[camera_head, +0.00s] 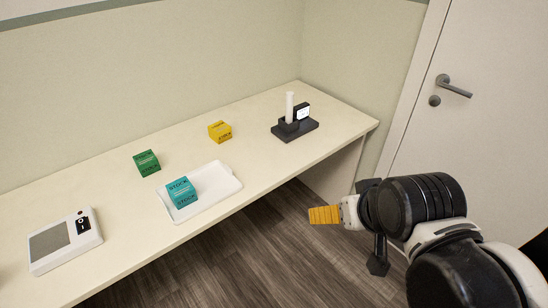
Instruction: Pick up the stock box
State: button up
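A teal box (182,193) with dark lettering that reads "STOCK" sits on a shallow white tray (218,189), toward the tray's left end. A green box (146,163) with dark lettering stands on the counter behind and left of the tray. A yellow box (220,132) with small lettering stands behind the tray to the right. My gripper (325,214) is at the right, in front of the counter's edge and apart from the boxes. A yellow ribbed part shows at its tip. Its finger opening is hidden by the viewing angle.
The pale counter (110,220) runs along the wall. A grey-white device (65,241) with a panel lies at the left front. A black stand (295,129) with a white cylinder and a small screen is at the far right end. A closed door (480,140) is at right.

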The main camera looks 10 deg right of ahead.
aim_at(220, 132)
jog(key=i+l, duration=0.2)
jog(key=i, duration=0.15)
jog(key=i+l, duration=0.15)
jog(key=i, duration=0.25)
jog(key=i+l, duration=0.2)
jog(key=i, duration=0.15)
